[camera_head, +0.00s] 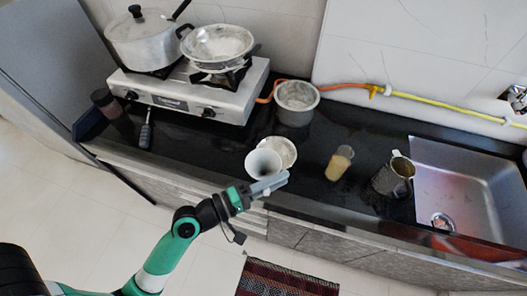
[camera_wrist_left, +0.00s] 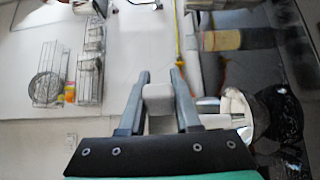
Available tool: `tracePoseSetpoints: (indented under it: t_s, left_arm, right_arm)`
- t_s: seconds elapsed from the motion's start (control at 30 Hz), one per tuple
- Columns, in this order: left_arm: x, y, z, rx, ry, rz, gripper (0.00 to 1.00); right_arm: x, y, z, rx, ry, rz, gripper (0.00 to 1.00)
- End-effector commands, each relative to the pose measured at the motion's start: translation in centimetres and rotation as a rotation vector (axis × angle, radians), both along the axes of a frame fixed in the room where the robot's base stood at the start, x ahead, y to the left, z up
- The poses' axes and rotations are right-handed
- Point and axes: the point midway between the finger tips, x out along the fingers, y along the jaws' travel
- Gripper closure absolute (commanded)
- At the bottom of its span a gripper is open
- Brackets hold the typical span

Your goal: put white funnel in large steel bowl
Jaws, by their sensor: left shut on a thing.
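The white funnel (camera_head: 262,164) shows its wide mouth at the counter's front edge in the head view. My left gripper (camera_head: 277,183) is shut on it from the front. In the left wrist view, the fingers (camera_wrist_left: 159,82) close on a pale block-like part (camera_wrist_left: 158,100), likely of the funnel. Whether the funnel touches the counter is unclear. A wide, shallow steel bowl (camera_head: 218,43) sits on the right stove burner, up and left of the gripper. My right gripper is in neither view.
A small pale bowl (camera_head: 283,148) is just behind the funnel. A deep steel pot (camera_head: 296,108) stands farther back. A lidded pot (camera_head: 146,40) is on the stove (camera_head: 180,98). A tan-filled cup (camera_head: 339,164), a metal mug (camera_head: 392,178) and the sink (camera_head: 465,180) are to the right.

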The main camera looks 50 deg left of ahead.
Motion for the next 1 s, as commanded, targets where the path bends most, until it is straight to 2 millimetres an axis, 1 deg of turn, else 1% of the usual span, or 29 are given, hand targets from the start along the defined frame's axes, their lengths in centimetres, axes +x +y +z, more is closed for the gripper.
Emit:
tracePoseSetpoints:
  t_s: [0.03,0.17,0.27,0.37,0.5,0.57,0.6,0.7,0.8,0.9,1.0]
  left_arm:
    - [-0.2,-0.2,-0.5,0.0,-0.001,-0.003,1.0]
    - [-0.1,-0.3,-0.6,0.006,-0.006,-0.007,1.0]
    - [0.7,0.1,-1.2,0.005,-0.007,-0.006,1.0]
    - [2.6,1.1,-2.4,0.005,-0.007,-0.005,1.0]
    - [6.2,3.0,-4.3,0.005,-0.008,-0.005,1.0]
    - [7.7,3.7,-5.1,0.005,-0.007,-0.005,1.0]
    - [8.6,4.1,-6.0,0.004,-0.006,-0.006,1.0]
    - [10.1,4.8,-8.3,0.003,-0.005,-0.006,1.0]
    - [11.2,5.4,-9.6,0.004,-0.005,-0.007,1.0]
    - [11.8,5.7,-10.1,0.004,-0.005,-0.007,1.0]
    - [11.9,5.8,-10.0,0.005,-0.005,-0.007,1.0]
  right_arm:
    - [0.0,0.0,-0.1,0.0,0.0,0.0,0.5]
    - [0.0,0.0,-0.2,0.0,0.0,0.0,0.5]
    - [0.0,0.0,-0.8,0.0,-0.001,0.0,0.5]
    - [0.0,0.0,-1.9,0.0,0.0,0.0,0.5]
    - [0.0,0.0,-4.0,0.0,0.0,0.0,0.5]
    - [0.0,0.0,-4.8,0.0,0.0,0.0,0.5]
    - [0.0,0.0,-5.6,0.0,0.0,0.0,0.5]
    - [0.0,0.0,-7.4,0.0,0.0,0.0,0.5]
    - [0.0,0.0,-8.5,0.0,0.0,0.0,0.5]
    - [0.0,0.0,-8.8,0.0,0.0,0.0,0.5]
    - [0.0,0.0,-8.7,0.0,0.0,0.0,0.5]
